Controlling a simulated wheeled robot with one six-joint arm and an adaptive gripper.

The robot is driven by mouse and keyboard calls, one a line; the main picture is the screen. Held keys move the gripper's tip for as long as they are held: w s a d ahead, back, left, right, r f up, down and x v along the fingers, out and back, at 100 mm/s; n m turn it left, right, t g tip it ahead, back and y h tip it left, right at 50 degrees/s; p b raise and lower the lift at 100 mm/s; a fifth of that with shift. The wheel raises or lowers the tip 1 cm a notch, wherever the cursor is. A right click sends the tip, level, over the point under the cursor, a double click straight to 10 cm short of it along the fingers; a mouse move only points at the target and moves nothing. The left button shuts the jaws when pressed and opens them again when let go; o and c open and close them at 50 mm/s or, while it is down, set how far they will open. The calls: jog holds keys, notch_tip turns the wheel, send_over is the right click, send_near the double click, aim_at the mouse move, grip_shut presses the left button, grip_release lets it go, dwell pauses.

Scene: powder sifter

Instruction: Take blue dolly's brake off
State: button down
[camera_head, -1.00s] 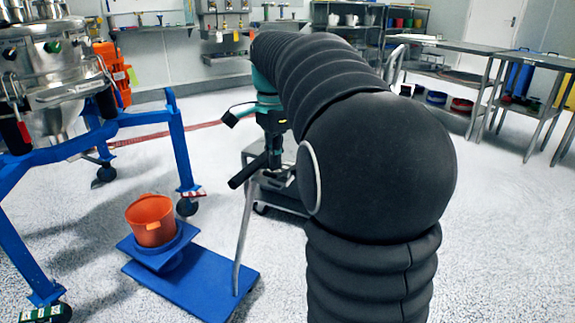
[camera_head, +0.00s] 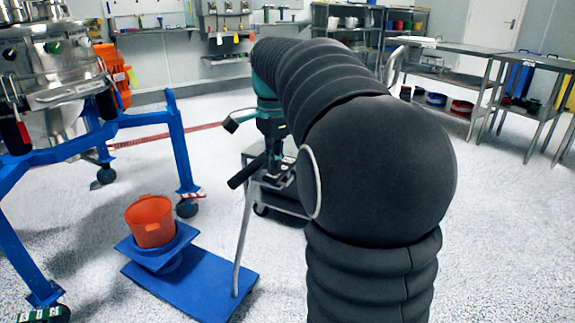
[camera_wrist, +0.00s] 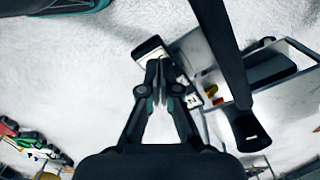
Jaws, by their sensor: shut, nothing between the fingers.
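A low blue platform dolly (camera_head: 205,290) stands on the floor in the head view, with a thin grey upright pole (camera_head: 242,240) at its right side. An orange bucket (camera_head: 150,221) rests on a blue stand on it. A larger blue frame (camera_head: 182,150) on casters stands at the left, with red-white and green labels by its wheels. I cannot make out any brake lever's position. My gripper (camera_wrist: 157,70) is shut and empty in the wrist view, above the floor.
A grey cart (camera_head: 256,185) stands behind my gripper. A dark bar (camera_wrist: 228,70) crosses the wrist view's right side. A steel vessel (camera_head: 50,75) sits on the blue frame. Steel tables (camera_head: 455,47) stand at the right.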

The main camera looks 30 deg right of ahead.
notch_tip(320, 180, up, 5)
jog(key=p, duration=0.5)
jog(key=shift+f, duration=0.1)
jog(key=shift+r, duration=1)
